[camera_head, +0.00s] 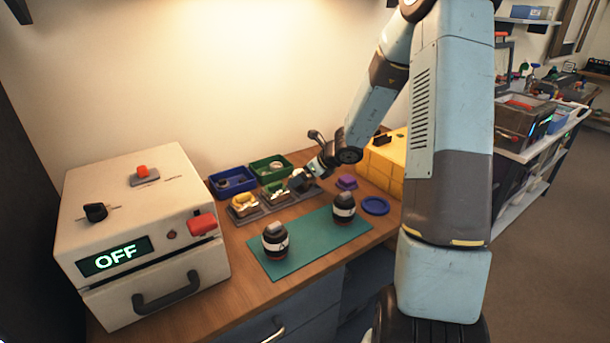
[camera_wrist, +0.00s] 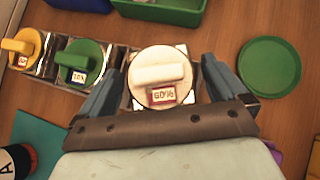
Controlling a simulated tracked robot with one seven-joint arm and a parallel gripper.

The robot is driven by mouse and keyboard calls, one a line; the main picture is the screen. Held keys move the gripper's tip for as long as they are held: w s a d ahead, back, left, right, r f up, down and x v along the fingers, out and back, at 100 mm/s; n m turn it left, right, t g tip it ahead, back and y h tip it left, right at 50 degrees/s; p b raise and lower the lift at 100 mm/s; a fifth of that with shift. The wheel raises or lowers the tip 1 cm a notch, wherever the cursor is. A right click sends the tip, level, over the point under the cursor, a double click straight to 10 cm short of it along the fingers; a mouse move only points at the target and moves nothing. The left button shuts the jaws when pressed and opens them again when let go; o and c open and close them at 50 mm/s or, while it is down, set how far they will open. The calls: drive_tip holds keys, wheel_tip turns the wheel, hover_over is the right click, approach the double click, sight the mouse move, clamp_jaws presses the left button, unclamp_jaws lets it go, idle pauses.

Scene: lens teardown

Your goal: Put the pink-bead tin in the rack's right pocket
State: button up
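The tin at the right end of the rack (camera_wrist: 200,93) has a round cream lid (camera_wrist: 160,100) with a pale bar handle and a red-edged 60% label. No beads can be seen under the lid. My gripper (camera_wrist: 162,66) is around this tin, with one finger on each side and narrow gaps showing beside the lid. I cannot tell how deep the tin sits in the right pocket. A green-lidded tin (camera_wrist: 82,62) and a yellow-lidded tin (camera_wrist: 22,46) sit in the pockets to the left. In the head view my gripper (camera_head: 300,181) hides much of the right pocket.
Blue (camera_head: 232,182) and green (camera_head: 270,168) bins stand behind the rack. A round green dish (camera_wrist: 269,67) lies right of my gripper. A teal mat (camera_head: 310,246) holds two dark lens parts in front. A yellow case (camera_head: 382,163) is at right; a switched-off oven-like box (camera_head: 140,235) is at left.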

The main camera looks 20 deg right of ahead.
drive_tip(key=shift+r, duration=0.1)
drive_tip(key=shift+r, duration=0.2)
drive_tip(key=shift+s+d+r, duration=0.15)
drive_tip(key=shift+r, duration=0.1)
drive_tip(key=v, duration=1.1)
drive_tip(key=s+a+r+n+g+h, duration=0.1)
drive_tip(key=s+a+r+n, duration=0.3)
drive_tip(key=s+r+n, duration=0.3)
drive_tip(key=s+a+r+n+g+h, duration=0.1)
drive_tip(key=s+a+r+n, duration=0.4)
drive_tip(key=s+n, duration=0.3)
drive_tip(key=s+d+r+n+h, duration=0.1)
drive_tip(key=s+r+n+h, duration=0.1)
drive_tip(key=s+n, duration=0.4)
drive_tip(key=s+d+r+n+h, duration=0.2)
drive_tip(key=s+r+n, duration=0.2)
drive_tip(key=s, duration=0.5)
drive_tip(key=n, duration=0.2)
drive_tip(key=shift+s+d+r+n+t, duration=0.2)
drive_tip(key=shift+s+d+n+t, duration=0.05)
drive_tip(key=shift+s+n+t, duration=0.15)
